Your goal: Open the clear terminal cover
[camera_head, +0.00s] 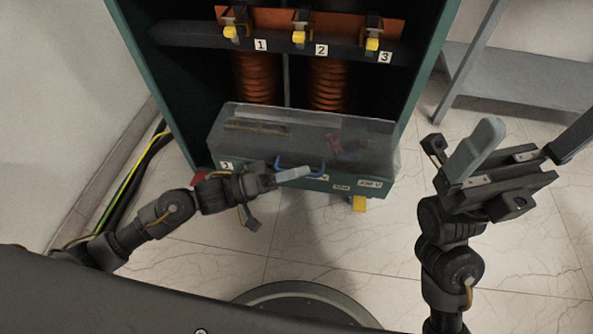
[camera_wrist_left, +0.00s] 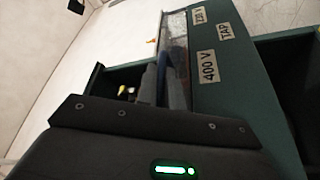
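The clear terminal cover (camera_head: 290,122) is a see-through box over the front bottom of the green cabinet, and it looks closed. Its blue handle (camera_head: 318,166) is on the front edge, and it also shows in the left wrist view (camera_wrist_left: 168,62). My left gripper (camera_head: 294,173) is at the handle, its fingers close together with the blue bar between them in the left wrist view (camera_wrist_left: 163,82). The fingers hide part of the handle. My right gripper (camera_head: 536,138) is open and empty, off to the right.
The green cabinet (camera_head: 421,70) holds orange coils (camera_head: 330,82) below numbered, yellow-tipped terminals. A grey shelf (camera_head: 520,78) stands at the right. Green and yellow cables (camera_head: 135,175) run along the left wall.

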